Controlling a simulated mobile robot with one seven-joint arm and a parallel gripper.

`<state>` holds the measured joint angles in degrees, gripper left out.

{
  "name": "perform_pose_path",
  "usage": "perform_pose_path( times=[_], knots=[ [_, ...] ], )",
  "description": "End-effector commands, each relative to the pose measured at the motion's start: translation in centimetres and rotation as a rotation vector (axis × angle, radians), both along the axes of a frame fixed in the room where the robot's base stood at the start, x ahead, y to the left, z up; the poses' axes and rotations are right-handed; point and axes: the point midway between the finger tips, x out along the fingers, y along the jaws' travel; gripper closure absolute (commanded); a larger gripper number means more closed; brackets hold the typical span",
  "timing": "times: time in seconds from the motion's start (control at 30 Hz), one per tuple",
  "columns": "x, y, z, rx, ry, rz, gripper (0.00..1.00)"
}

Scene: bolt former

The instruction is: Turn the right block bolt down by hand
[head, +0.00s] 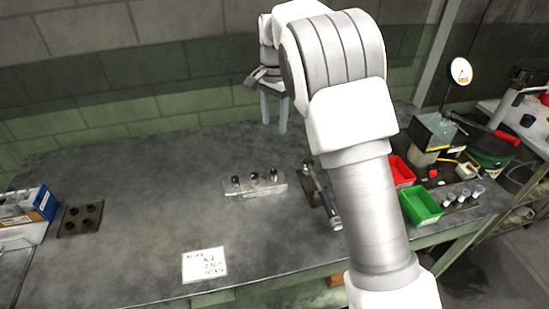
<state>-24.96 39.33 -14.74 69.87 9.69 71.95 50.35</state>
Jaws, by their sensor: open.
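A pale, low block (262,191) lies on the grey workbench (130,215) near the middle of the head view. Three dark-topped bolts stand in a row on it; the right bolt (273,175) is at its right end. How deep each bolt sits is too small to tell. My gripper (274,126) hangs above the back of the bench, fingers pointing down, open and empty. In the picture it is above the block and apart from the bolts. My arm covers part of the bench right of the block.
A dark fixture with a metal cylinder (335,222) stands right of the block, partly behind my arm. Red (402,170) and green (421,207) bins are further right, near several small cylinders (463,197). A dark plate with holes (81,219) is left. A paper card (204,265) lies in front.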

Motion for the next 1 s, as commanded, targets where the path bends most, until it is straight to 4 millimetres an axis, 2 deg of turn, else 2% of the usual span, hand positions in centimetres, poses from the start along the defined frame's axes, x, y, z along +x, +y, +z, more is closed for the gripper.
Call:
perform_pose_path(
  times=[0.7, 0.83, 1.0],
  knots=[
    [-0.43, -0.14, 0.17, 0.001, 0.004, 1.262, 0.4],
    [-0.49, -0.12, 0.1, 0.0, 0.003, 1.431, 0.4],
    [-0.57, -0.07, -0.06, 0.0, 0.002, 1.549, 0.4]
  ],
)
